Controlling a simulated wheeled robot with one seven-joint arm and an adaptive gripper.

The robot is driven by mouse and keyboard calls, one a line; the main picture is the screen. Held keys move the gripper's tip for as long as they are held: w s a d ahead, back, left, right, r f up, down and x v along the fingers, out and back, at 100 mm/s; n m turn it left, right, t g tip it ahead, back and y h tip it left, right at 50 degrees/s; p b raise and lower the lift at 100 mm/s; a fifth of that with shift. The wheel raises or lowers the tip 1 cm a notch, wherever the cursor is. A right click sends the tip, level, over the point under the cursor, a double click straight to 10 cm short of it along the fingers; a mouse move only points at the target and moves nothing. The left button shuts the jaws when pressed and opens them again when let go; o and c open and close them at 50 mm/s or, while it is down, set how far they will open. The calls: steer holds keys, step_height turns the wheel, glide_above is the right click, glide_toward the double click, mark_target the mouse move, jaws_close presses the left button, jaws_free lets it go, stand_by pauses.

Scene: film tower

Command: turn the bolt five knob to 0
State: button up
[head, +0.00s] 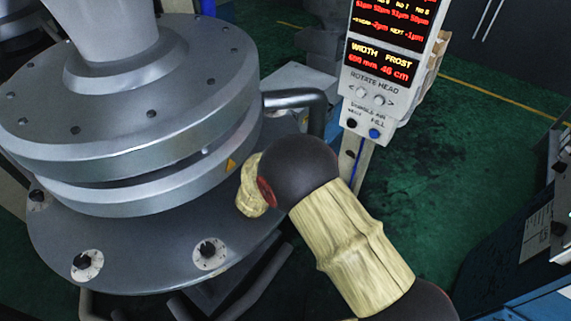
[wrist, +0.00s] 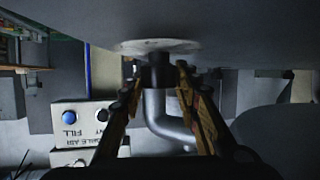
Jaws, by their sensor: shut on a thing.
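In the wrist view my gripper (wrist: 157,85) has its two wood-coloured fingers on either side of a black knob (wrist: 157,68), shut on it. The knob stands on a round white dial plate (wrist: 150,45) on a grey surface. Its bolt number and pointer cannot be read. In the head view this knob and my fingertips are hidden behind my own arm, at the right edge of the large grey metal ring (head: 150,275).
Other black knobs on white dials sit on the ring, at the front (head: 208,250) and front left (head: 86,263). A control box (head: 380,85) with red displays stands behind my arm. A bent grey pipe (head: 300,98) is near. A blue cabinet (head: 525,245) is at right.

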stand_by(0.4)
steer(key=o, duration=1.1)
steer(key=shift+o, duration=0.3)
steer(key=v, duration=1.2)
steer(key=shift+w+a+r, duration=0.1)
steer(key=shift+w+a, duration=0.05)
